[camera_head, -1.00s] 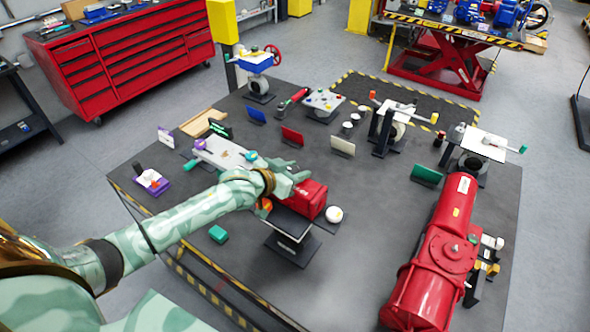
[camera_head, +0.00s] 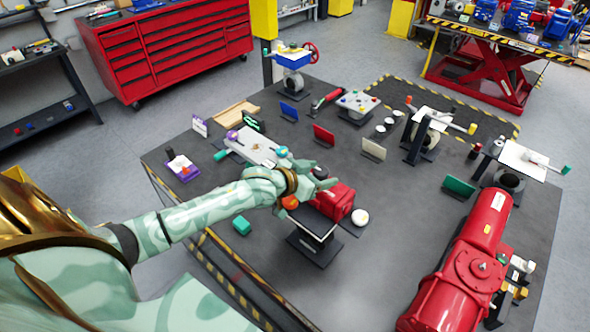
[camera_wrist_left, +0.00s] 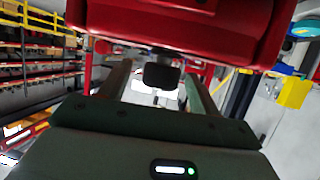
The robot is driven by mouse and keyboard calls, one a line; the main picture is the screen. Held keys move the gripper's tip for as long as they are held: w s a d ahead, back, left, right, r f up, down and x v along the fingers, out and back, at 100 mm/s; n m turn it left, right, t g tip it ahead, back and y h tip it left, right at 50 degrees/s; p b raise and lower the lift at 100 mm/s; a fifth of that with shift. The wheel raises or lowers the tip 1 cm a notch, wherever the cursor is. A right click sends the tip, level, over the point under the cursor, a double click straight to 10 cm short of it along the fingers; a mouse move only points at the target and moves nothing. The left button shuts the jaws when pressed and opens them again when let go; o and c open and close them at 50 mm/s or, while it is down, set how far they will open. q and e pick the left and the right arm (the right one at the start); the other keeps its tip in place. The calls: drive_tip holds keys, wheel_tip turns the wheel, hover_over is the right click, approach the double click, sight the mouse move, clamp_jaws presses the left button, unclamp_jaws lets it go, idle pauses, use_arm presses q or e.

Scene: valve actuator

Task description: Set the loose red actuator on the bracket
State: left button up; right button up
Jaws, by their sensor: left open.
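A small red box-shaped actuator (camera_head: 341,203) sits on a black-and-white stand (camera_head: 314,238) near the front middle of the table. My left gripper (camera_head: 324,181) is at its near left side, its fingers close to the top of the red body. In the left wrist view the red actuator (camera_wrist_left: 190,25) fills the top, with a dark stub below it between my two open fingers (camera_wrist_left: 160,85). I cannot tell whether the fingers touch it. A black upright bracket (camera_head: 416,143) stands by a valve with a white plate at the back right. My right gripper is not in view.
A large red cylinder actuator (camera_head: 468,268) lies along the table's right side. A white round piece (camera_head: 360,217) is right of the stand. A valve with a white top (camera_head: 520,160) stands far right.

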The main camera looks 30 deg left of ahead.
use_arm(q)
drive_tip(key=v, duration=1.4)
drive_tip(key=shift+r+b, duration=0.2)
drive_tip(key=shift+b, duration=0.25)
drive_tip(key=shift+d, duration=0.1)
